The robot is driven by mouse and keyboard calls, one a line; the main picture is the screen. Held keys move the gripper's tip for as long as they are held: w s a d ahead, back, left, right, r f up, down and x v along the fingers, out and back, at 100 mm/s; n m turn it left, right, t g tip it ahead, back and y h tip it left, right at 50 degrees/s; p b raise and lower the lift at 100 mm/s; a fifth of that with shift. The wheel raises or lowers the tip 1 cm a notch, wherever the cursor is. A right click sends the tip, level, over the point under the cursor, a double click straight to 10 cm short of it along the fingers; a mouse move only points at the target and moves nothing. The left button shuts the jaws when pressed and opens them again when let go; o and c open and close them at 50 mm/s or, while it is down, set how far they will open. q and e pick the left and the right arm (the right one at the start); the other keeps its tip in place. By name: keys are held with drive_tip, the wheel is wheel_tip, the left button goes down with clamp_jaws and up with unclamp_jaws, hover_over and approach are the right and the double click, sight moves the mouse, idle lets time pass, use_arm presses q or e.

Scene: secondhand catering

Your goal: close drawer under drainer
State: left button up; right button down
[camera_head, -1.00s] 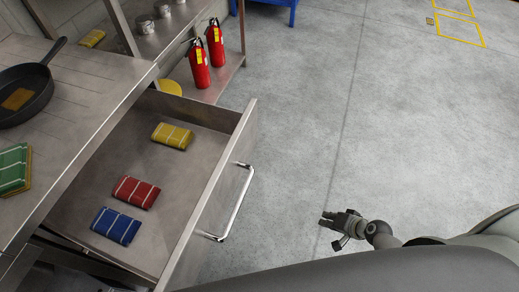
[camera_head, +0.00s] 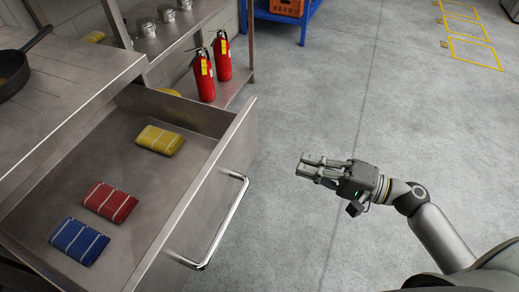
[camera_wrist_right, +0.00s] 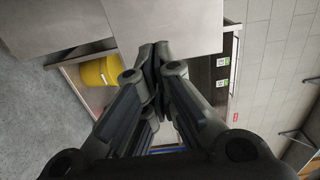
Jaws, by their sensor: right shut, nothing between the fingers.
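The steel drawer (camera_head: 185,218) is pulled out from under the steel counter with the drainer (camera_head: 75,75). Its bar handle (camera_head: 226,228) is on the front face. In the drawer lie a yellow cloth (camera_head: 160,140), a red cloth (camera_head: 110,202) and a blue cloth (camera_head: 78,241). My right gripper (camera_head: 304,166) is shut and empty, to the right of the handle and apart from it, with its fingers toward the drawer. Its shut fingers also show in the right wrist view (camera_wrist_right: 154,55), in front of a pale steel panel. My left gripper is in neither view.
Two red fire extinguishers (camera_head: 223,57) stand on a low shelf beyond the drawer. A black pan (camera_head: 14,72) sits on the counter. A blue stand (camera_head: 304,20) with an orange crate is at the back. The grey floor right of the drawer is clear.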

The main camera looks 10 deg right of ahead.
sight(248, 146)
drive_tip(key=p+x, duration=0.1)
drive_tip(key=x, duration=0.9)
drive_tip(key=shift+w+a+p, duration=0.25)
drive_tip(key=shift+p, duration=0.1)
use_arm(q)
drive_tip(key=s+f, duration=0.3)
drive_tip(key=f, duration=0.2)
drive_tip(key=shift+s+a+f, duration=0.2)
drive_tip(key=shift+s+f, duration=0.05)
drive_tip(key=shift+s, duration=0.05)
use_arm(e)
drive_tip(key=shift+w+a+f, duration=0.1)
drive_tip(key=shift+w+a, duration=0.3)
drive_tip(key=shift+a, duration=0.15)
drive_tip(key=shift+a, duration=0.1)
